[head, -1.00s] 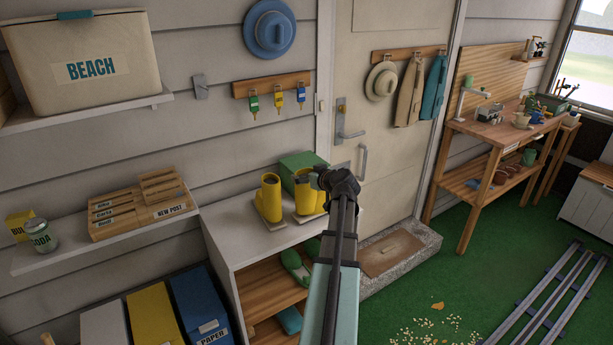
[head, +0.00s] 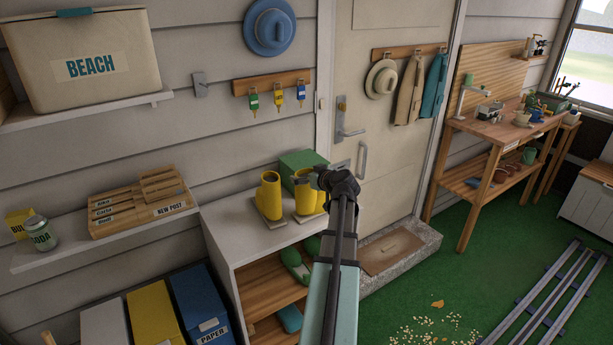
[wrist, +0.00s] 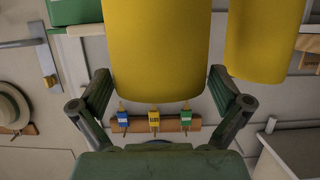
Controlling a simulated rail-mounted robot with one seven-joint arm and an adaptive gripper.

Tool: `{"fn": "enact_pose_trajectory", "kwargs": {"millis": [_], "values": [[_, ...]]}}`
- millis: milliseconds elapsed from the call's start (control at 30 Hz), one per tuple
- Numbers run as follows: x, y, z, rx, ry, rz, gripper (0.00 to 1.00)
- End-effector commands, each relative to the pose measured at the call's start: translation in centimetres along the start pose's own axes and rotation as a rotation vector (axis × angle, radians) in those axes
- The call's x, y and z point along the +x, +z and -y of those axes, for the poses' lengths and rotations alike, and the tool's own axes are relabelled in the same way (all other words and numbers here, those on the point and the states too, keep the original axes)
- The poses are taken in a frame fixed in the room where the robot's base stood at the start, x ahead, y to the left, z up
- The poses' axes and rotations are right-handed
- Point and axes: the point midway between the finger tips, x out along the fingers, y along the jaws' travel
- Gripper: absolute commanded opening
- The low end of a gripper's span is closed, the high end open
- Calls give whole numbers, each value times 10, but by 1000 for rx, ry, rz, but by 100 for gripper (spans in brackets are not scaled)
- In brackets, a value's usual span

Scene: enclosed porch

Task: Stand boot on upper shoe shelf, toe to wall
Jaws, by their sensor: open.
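Two yellow boots stand upright side by side on the white top of the shoe unit (head: 237,229), the left boot (head: 270,196) and the right boot (head: 304,199). My gripper (head: 322,178) is at the upper part of the right boot and partly hides it. In the wrist view, my gripper (wrist: 160,76) is open, with one finger on each side of the nearer boot (wrist: 155,45); I cannot tell whether they touch it. The other boot (wrist: 264,42) is to the right there. The upper wooden shelf (head: 258,279) inside the unit holds green shoes (head: 294,263).
A green box (head: 300,165) sits behind the boots on the unit top. A teal item (head: 289,319) lies on the lower shelf. The key rack (head: 270,82) is on the wall above. Blue, yellow and white bins (head: 155,318) stand left of the unit. A stone step (head: 405,246) is to the right.

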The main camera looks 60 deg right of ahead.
Motion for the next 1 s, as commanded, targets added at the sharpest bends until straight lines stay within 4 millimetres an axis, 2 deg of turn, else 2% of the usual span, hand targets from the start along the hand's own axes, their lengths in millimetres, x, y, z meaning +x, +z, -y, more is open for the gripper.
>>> {"fn": "enact_pose_trajectory", "kwargs": {"millis": [167, 500, 700, 1000], "values": [[-11, 0, 0, -1, 2, -2, 100], [-77, 2, 1, -1, 4, -2, 100], [-107, 0, 0, -1, 3, -1, 100], [-121, -2, 0, 0, 1, 0, 100]]}}
